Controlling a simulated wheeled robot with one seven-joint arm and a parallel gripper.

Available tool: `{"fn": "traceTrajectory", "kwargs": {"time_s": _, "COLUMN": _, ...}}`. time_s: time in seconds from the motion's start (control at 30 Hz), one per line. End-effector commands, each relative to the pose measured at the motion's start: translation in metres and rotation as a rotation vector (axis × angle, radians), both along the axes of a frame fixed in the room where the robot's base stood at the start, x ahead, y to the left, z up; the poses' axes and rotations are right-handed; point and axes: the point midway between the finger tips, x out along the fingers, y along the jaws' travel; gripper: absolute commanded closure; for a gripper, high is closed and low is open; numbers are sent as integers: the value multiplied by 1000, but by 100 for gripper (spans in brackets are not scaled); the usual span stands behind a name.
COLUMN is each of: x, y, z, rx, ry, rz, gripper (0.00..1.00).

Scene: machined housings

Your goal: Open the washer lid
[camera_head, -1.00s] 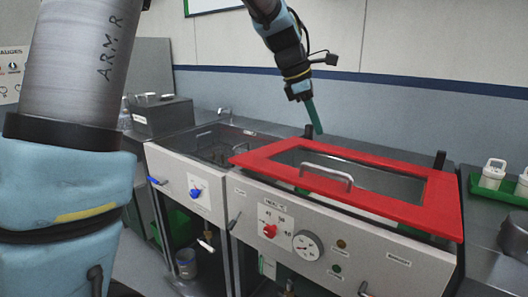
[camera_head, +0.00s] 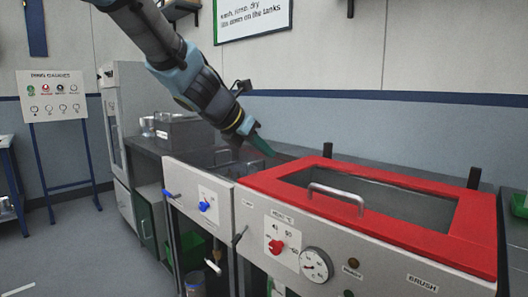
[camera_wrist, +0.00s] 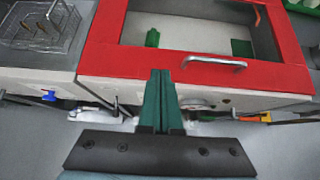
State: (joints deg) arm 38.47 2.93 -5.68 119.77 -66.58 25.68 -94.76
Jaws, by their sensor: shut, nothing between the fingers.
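The washer lid (camera_head: 390,229) is a red frame around a clear window, with a silver bar handle (camera_head: 336,198) near its front edge. It lies flat and closed on the washer. In the wrist view the lid (camera_wrist: 110,28) fills the upper middle and its handle (camera_wrist: 214,61) is just right of my fingertips. My gripper (camera_head: 268,150) is shut and empty, with green fingers, above the lid's back left side in the head view. In the wrist view my gripper (camera_wrist: 161,75) points toward the lid's front edge. The gap between fingers and lid cannot be judged exactly.
An open tank with a wire basket (camera_wrist: 38,25) is left of the lid. The front panel carries a red knob (camera_head: 276,246), a blue knob (camera_head: 204,206) and a gauge (camera_head: 316,265). Dark posts (camera_head: 474,177) stand behind the lid. A grey box (camera_head: 184,136) is at the back left.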

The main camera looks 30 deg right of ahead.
Motion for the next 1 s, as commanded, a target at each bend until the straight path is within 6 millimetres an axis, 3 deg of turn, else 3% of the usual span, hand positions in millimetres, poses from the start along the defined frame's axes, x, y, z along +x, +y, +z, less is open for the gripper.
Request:
{"fn": "traceTrajectory", "kwargs": {"time_s": 0.37, "x": 15, "y": -59, "z": -52, "rx": 3, "ry": 2, "rz": -4, "gripper": 100}}
{"fn": "traceTrajectory", "kwargs": {"time_s": 0.47, "x": 16, "y": -66, "z": -31, "rx": -1, "ry": -3, "rz": -3, "gripper": 100}}
{"fn": "traceTrajectory", "kwargs": {"time_s": 0.6, "x": 18, "y": -70, "z": -18, "rx": 0, "ry": -2, "rz": -3, "gripper": 100}}
{"fn": "traceTrajectory", "kwargs": {"time_s": 1.0, "x": 19, "y": -73, "z": -12, "rx": 1, "ry": 0, "rz": -3, "gripper": 100}}
